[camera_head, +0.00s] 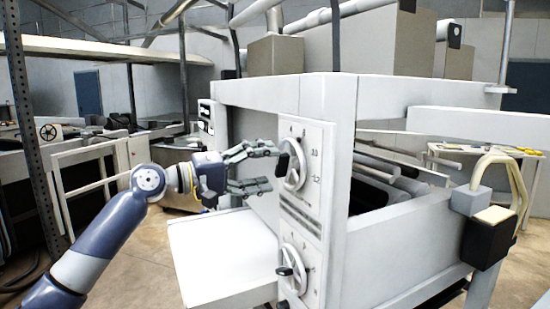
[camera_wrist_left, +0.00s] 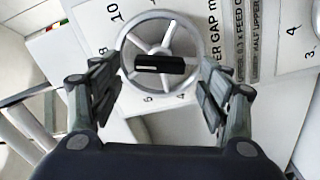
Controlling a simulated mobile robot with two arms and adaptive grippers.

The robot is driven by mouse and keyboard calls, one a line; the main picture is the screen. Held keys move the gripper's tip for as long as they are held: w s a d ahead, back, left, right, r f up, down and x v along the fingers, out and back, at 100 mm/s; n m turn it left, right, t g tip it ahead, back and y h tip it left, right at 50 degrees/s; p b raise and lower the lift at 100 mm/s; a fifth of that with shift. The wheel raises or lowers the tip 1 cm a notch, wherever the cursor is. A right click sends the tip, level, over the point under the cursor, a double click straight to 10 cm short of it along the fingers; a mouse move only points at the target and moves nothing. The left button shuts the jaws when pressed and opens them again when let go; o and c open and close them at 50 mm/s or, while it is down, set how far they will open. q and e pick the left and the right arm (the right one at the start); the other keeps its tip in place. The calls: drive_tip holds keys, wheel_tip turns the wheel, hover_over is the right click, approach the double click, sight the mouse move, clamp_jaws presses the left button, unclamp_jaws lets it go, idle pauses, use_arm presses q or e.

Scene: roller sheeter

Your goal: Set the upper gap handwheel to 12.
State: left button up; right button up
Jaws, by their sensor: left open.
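The upper gap handwheel (camera_head: 295,166) is a grey spoked wheel on the white front panel of the machine. In the left wrist view the handwheel (camera_wrist_left: 135,31) fills the upper middle, with a dark handle (camera_wrist_left: 160,65) lying across its lower half. Printed numbers around it include a 10 at upper left and a 6 below; which number the wheel is set to I cannot tell. My left gripper (camera_head: 270,168) is open in front of the wheel, its fingers spread to either side. In the wrist view the left gripper (camera_wrist_left: 155,75) looks apart from the rim.
A second, lower handwheel (camera_head: 299,276) with a dark knob is below on the same panel. A white shelf (camera_head: 225,255) juts out beneath my left gripper. A yellow-tubed stand with a dark box (camera_head: 489,238) is at the right. Floor shows at the lower left.

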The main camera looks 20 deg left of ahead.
sight(290, 164)
use_arm(q)
drive_tip(key=shift+p+x, duration=0.35)
drive_tip(key=shift+x, duration=1.15)
drive_tip(key=shift+a, duration=0.1)
drive_tip(key=shift+c, duration=0.6)
drive_tip(key=c, duration=0.9)
drive_tip(key=shift+c, duration=0.2)
drive_tip(key=m+b, duration=0.2)
drive_tip(key=m, duration=0.1)
drive_tip(key=shift+f, duration=0.15)
drive_tip(key=m+b, duration=0.2)
drive_tip(key=m, duration=0.2)
drive_tip(key=m+b, duration=0.1)
drive_tip(key=m, duration=0.4)
drive_tip(key=shift+b, duration=0.4)
drive_tip(key=shift+s+m+b, duration=0.1)
drive_tip(key=shift+m+b, duration=0.5)
drive_tip(key=shift+m, duration=1.3)
